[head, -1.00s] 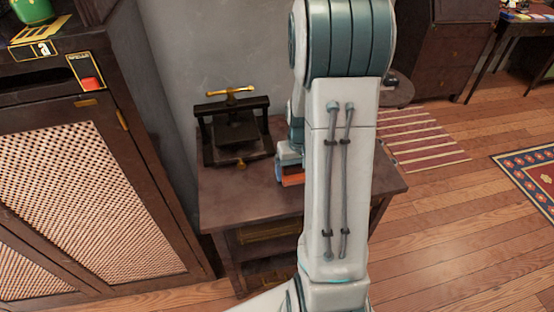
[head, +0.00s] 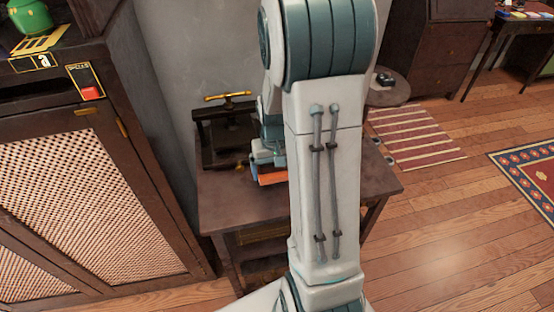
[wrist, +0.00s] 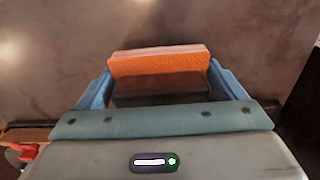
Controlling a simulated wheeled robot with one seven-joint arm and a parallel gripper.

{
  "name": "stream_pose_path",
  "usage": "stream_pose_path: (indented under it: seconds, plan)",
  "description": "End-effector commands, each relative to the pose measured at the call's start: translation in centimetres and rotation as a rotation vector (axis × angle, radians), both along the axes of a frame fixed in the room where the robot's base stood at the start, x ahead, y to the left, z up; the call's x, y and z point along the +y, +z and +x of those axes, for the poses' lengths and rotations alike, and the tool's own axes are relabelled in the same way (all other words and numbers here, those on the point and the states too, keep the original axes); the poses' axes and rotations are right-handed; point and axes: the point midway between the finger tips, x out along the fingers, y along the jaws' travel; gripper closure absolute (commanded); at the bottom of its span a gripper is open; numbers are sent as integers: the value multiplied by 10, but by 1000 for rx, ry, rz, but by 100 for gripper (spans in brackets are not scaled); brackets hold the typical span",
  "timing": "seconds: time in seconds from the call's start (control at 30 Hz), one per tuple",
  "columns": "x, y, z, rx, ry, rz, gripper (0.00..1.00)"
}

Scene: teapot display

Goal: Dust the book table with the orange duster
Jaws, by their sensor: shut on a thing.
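The orange duster (wrist: 160,62) is a block held crosswise between the blue fingers of my gripper (wrist: 162,72) in the wrist view. My gripper is shut on it. In the head view the duster (head: 271,177) shows as a small orange strip under my gripper (head: 266,165), low over the brown table top (head: 235,200). I cannot tell whether it touches the surface. The table is small and dark, with a black book press (head: 215,140) with a brass handle at its back left. My arm hides the right middle of the table and part of the press.
A dark cabinet (head: 145,215) with woven panels stands close at the left, with a green pot (head: 28,12) on top. A grey wall is behind. A striped rug (head: 415,137) and open wooden floor lie to the right. A small round table (head: 390,92) stands behind my arm.

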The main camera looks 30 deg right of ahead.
Motion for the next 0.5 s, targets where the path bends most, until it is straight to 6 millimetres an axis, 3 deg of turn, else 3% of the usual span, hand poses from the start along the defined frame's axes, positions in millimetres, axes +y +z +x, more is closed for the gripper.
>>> stream_pose_path:
  seconds: [0.1, 0.5]
  plan:
    - [0, 15, 0, -2, 1, 0, 31]
    - [1, 45, 0, -1, 3, 0, 31]
